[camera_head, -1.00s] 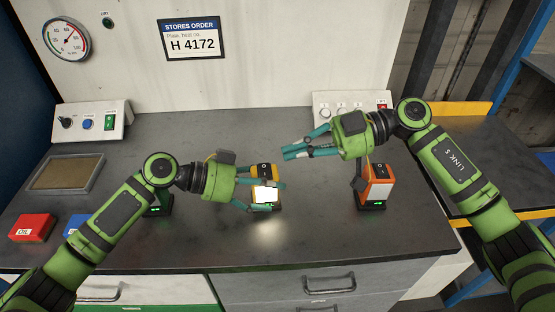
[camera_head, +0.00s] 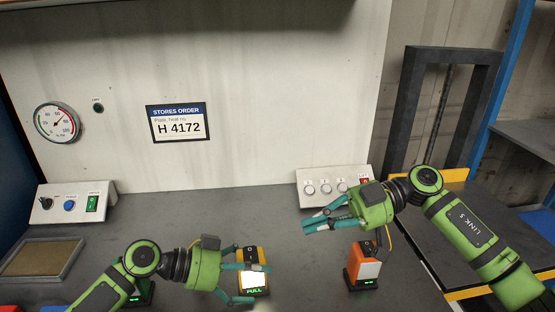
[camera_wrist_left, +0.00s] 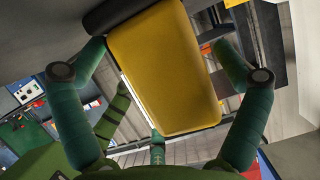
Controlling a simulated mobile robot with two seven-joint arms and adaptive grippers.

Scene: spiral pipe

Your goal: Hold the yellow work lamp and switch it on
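The yellow work lamp (camera_head: 265,254) stands upright on the bench with a "0" on its top. Its front panel is lit white, with a green "FULL" readout below. My left gripper (camera_head: 251,283) is around it from the left, one finger crossing its front. In the left wrist view the yellow body (camera_wrist_left: 165,70) lies between the fingers, whose tips appear to press its sides; the exact contact is partly hidden. My right gripper (camera_head: 314,224) is empty and open, its fingers apart, above the bench right of the lamp.
An orange lamp (camera_head: 360,268) stands right of the yellow one, below my right gripper. Another lamp (camera_head: 140,294) is mostly hidden behind my left arm. Switch panels (camera_head: 75,203) and (camera_head: 325,186) stand along the back wall. A tray (camera_head: 40,258) lies at left.

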